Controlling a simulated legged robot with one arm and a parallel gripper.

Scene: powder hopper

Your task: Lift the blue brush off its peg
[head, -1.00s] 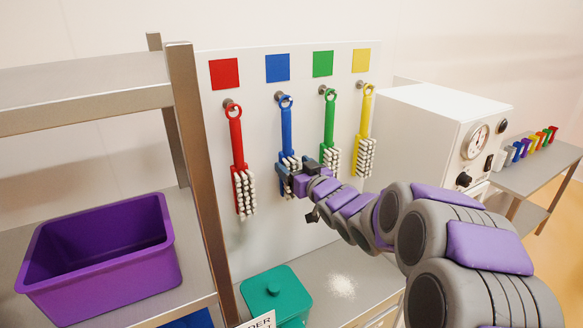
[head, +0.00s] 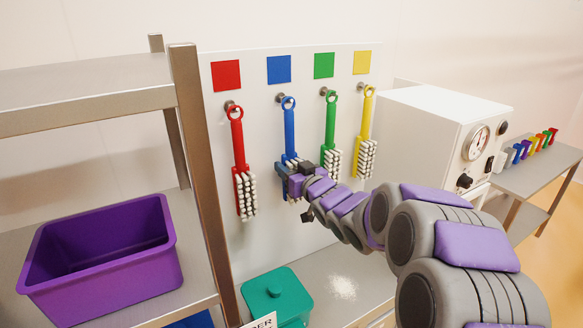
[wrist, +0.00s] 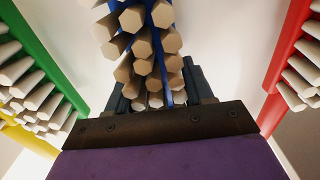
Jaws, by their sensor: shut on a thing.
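The blue brush (head: 289,128) hangs upright under the blue square, its ring still around its peg (head: 285,101). My gripper (head: 288,177) is shut on the lower part of the brush, at the bristled head. In the wrist view the brush's pale bristles (wrist: 142,45) and a strip of its blue body stand in front of my gripper (wrist: 155,98). The jaws' contact with the brush is partly hidden by bristles and my arm.
A red brush (head: 238,140) hangs to the left, a green brush (head: 329,125) and a yellow brush (head: 366,120) to the right, all close by. A shelf with a purple bin (head: 100,260) stands left. A teal container (head: 275,295) sits below; a white machine (head: 430,120) is right.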

